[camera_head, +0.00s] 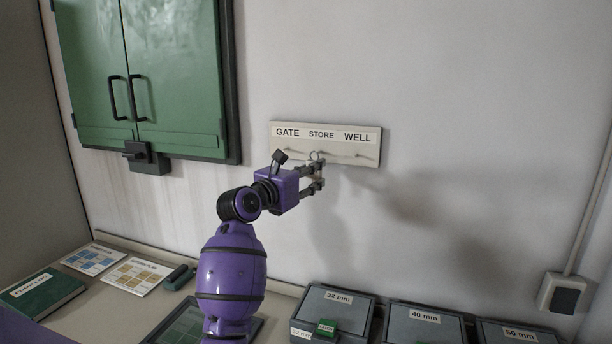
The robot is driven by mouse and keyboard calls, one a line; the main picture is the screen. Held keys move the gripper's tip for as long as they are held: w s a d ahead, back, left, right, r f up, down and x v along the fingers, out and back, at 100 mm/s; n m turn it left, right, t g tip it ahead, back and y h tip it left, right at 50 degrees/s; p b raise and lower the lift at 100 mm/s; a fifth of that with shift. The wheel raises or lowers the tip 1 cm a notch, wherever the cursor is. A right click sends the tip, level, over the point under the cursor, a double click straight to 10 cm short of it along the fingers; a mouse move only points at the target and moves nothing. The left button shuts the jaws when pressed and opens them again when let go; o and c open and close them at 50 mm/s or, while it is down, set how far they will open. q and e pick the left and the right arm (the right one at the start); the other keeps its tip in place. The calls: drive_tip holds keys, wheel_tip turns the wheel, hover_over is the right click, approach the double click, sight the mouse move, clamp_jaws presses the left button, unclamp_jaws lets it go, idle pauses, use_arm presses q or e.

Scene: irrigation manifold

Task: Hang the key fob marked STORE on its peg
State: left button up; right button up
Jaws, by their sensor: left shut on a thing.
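A pale peg board (328,143) on the wall is marked GATE, STORE and WELL from left to right, with a thin peg under GATE and one under WELL. My left gripper (320,176) is at the board's lower edge, below STORE, shut on the key fob. The fob's small ring (316,156) sticks up above the fingers, in front of the board near the STORE peg position. I cannot tell whether the ring is around the peg or only in front of it. The fob's body is mostly hidden by the fingers, and its marking cannot be read. My right gripper is not in view.
A green cabinet (165,65) with closed doors hangs left of the board. Grey lidded bins (335,307) marked 32 mm, 40 mm and 50 mm stand below. A green book (42,291), cards (133,276) and a dark tablet (186,328) lie on the counter.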

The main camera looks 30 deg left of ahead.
use_arm(q)
drive_tip(key=shift+w+a+f, duration=0.1)
drive_tip(key=shift+w+a, duration=0.1)
drive_tip(key=shift+w, duration=0.6)
drive_tip(key=shift+w+a+f, duration=0.1)
drive_tip(key=shift+w+a, duration=0.1)
drive_tip(key=shift+w, duration=0.55)
drive_tip(key=shift+w+a+f, duration=0.1)
drive_tip(key=shift+w+a, duration=0.1)
drive_tip(key=shift+w, duration=0.6)
drive_tip(key=o, duration=1.1)
drive_tip(key=shift+o, duration=0.2)
drive_tip(key=s, duration=1.2)
drive_tip(key=shift+a, duration=0.2)
